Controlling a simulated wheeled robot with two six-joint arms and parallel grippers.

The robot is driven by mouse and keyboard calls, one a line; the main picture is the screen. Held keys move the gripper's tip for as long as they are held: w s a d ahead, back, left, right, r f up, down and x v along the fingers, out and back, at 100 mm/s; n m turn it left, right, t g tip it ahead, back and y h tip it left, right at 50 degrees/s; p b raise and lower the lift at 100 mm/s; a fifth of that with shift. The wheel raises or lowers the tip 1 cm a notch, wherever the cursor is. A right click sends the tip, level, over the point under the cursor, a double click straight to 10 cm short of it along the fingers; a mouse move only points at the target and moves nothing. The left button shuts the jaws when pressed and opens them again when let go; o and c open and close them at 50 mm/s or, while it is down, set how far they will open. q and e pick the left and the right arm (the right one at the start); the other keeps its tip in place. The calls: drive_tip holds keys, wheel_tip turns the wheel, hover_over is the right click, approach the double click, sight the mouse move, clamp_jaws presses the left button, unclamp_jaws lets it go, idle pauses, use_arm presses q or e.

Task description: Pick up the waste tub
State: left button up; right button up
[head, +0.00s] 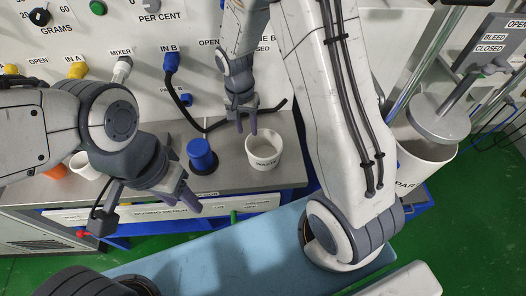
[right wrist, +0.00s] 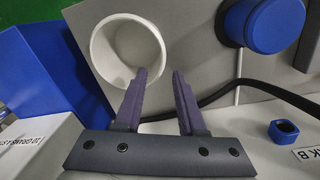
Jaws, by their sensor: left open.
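The waste tub (head: 264,163) is a small white round tub with dark lettering on its front. It stands upright on the grey bench top in the head view, near the right end. In the right wrist view the tub (right wrist: 122,45) shows its open mouth at the upper left. My right gripper (head: 246,128) is open and empty, at the back left of the tub's rim. In the right wrist view its fingers (right wrist: 163,75) are apart, with the left finger overlapping the rim; contact cannot be told. My left gripper (head: 190,198) is open and empty, in front of the bench.
A blue cylinder (head: 202,158) stands left of the tub. A white cup (head: 84,165) and an orange one (head: 55,171) are further left. A panel with hoses (head: 185,95) rises behind. A larger white bucket (head: 425,155) is at the right.

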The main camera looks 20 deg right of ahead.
sight(250, 147)
drive_tip(key=f, duration=0.4)
drive_tip(key=shift+s+d+f, duration=0.15)
drive_tip(key=shift+s, duration=0.05)
drive_tip(key=shift+s+f+p, duration=0.2)
drive_tip(key=shift+f+p, duration=0.55)
drive_tip(key=shift+f, duration=1.85)
clamp_jaws()
